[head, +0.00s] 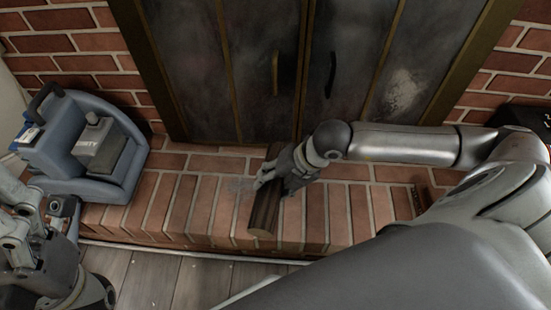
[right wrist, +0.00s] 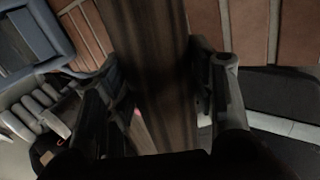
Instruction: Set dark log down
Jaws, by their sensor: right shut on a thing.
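The dark log (head: 264,212) is a dark brown piece at the brick hearth in the head view, its long side running from the hearth's front edge toward the fireplace doors. My right gripper (head: 272,180) is shut on it near its middle. In the right wrist view the log (right wrist: 150,60) runs between the two fingers of my right gripper (right wrist: 160,90). I cannot tell whether the log touches the bricks. My left arm shows at the lower left of the head view, but its fingertips cannot be made out.
The brick hearth (head: 345,215) has bare room on both sides of the log. A blue-grey machine (head: 85,150) stands on its left end. Closed dark fireplace doors (head: 260,70) with a brass handle rise behind. A plank floor (head: 165,280) lies in front.

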